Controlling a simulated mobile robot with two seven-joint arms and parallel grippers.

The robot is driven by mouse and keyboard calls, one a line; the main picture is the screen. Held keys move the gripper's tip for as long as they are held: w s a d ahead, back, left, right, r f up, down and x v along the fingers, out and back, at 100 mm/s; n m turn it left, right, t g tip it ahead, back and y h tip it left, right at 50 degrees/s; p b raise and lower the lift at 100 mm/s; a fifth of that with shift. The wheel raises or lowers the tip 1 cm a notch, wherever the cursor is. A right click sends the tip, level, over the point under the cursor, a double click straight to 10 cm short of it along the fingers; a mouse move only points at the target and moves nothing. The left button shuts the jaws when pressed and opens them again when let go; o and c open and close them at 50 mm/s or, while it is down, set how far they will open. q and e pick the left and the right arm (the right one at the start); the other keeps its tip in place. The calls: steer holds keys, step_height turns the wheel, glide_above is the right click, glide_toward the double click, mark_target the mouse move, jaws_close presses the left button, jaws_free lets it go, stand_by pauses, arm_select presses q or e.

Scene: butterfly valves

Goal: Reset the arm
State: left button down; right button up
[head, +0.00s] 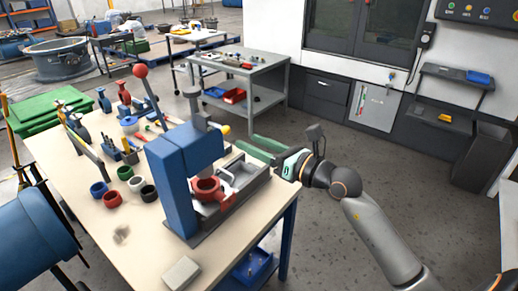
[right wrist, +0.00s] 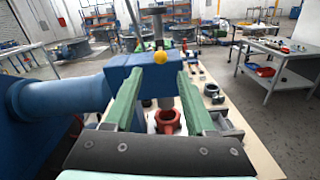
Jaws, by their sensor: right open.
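My right arm reaches in from the right in the head view. Its right gripper (head: 247,143) has two green fingers, spread apart with nothing between them, above the right side of the bench. The same fingers show in the right wrist view (right wrist: 160,88), pointing toward the blue press (right wrist: 120,72). In the head view the blue press (head: 172,180) stands on the bench, left of my right gripper. A red valve ring (head: 207,188) sits at its base; in the right wrist view this ring (right wrist: 168,122) appears between and beyond the fingers. My left gripper is not in view.
The wooden workbench (head: 90,190) carries coloured rings, several valve parts and tools. A lever with a red knob (head: 140,71) rises from the press. A grey table (head: 262,72) stands behind. A large blue cylinder (head: 35,235) is at left. Open floor (head: 325,225) lies right of the bench.

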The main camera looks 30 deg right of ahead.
steer(key=shift+s+d, duration=0.2)
steer(key=shift+s, duration=0.4)
steer(key=s+a+f+m+g+h, duration=0.15)
steer(key=s+f+m, duration=0.35)
steer(key=f+m, duration=0.5)
steer(key=s+a+f+m+g+h, duration=0.15)
steer(key=s+f+m, duration=0.25)
steer(key=f+m, duration=0.65)
steer(key=s+a+f+m+h, duration=0.25)
steer(key=s+f+m, duration=0.25)
steer(key=f+m, duration=0.5)
steer(key=s+a+f+m+g+y, duration=0.1)
steer(key=s+a+f+m+g, duration=0.3)
steer(key=s+f, duration=0.4)
steer(key=shift+s+a+m+g, duration=0.35)
steer(key=shift+s+m, duration=0.2)
steer(key=shift+m, duration=0.3)
